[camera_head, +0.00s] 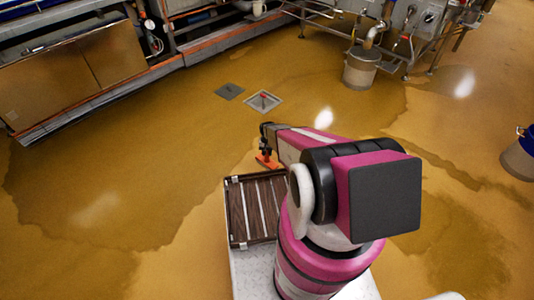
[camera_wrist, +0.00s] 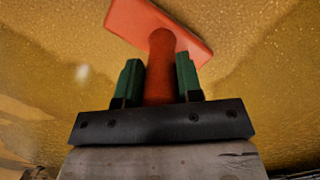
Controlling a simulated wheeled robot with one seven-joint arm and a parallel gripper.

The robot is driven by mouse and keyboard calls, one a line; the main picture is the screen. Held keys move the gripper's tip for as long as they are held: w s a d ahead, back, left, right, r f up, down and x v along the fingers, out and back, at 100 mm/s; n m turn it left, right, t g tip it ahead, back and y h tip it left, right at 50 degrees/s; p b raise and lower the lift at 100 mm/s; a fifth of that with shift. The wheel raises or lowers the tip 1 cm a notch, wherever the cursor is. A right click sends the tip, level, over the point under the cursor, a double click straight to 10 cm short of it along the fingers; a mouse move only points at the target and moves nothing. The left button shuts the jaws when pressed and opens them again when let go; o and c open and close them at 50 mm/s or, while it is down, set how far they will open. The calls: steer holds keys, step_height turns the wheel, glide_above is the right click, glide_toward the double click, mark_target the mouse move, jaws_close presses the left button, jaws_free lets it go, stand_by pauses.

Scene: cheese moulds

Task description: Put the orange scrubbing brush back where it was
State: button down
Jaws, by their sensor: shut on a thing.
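The orange scrubbing brush (camera_wrist: 160,24) shows large in the wrist view, its round handle between the two green fingers of my gripper (camera_wrist: 160,80). My gripper is shut on the handle. The flat rectangular head lies beyond the fingertips and is tilted in the picture. In the head view the brush (camera_head: 267,162) hangs below my gripper (camera_head: 266,148), above the wet floor just past the far edge of the dark slatted tray (camera_head: 235,212). The brush seems clear of the floor and the tray.
The slatted tray sits on my base. A floor drain (camera_head: 264,101) and a grey plate (camera_head: 229,91) lie ahead. A metal bucket (camera_head: 361,68) stands by the equipment at the back, and another bucket (camera_head: 519,158) at the right edge. The wet floor between is open.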

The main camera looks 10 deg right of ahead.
steer(key=c, duration=0.8)
jaws_free()
steer(key=shift+f, duration=0.1)
steer(key=r, duration=0.4)
steer(key=w+r, duration=0.1)
steer(key=r, duration=0.6)
steer(key=shift+w+d+r, duration=0.15)
steer(key=shift+w+r, duration=0.15)
steer(key=shift+r, duration=0.1)
steer(key=shift+n+t, duration=0.8)
steer(key=shift+n, duration=0.1)
steer(key=s+r, duration=0.7)
steer(key=r, duration=0.3)
steer(key=s+r, duration=0.8)
steer(key=r, duration=0.3)
steer(key=s+r, duration=0.7)
steer(key=r, duration=0.4)
steer(key=shift+s+r, duration=0.15)
steer(key=shift+s, duration=0.05)
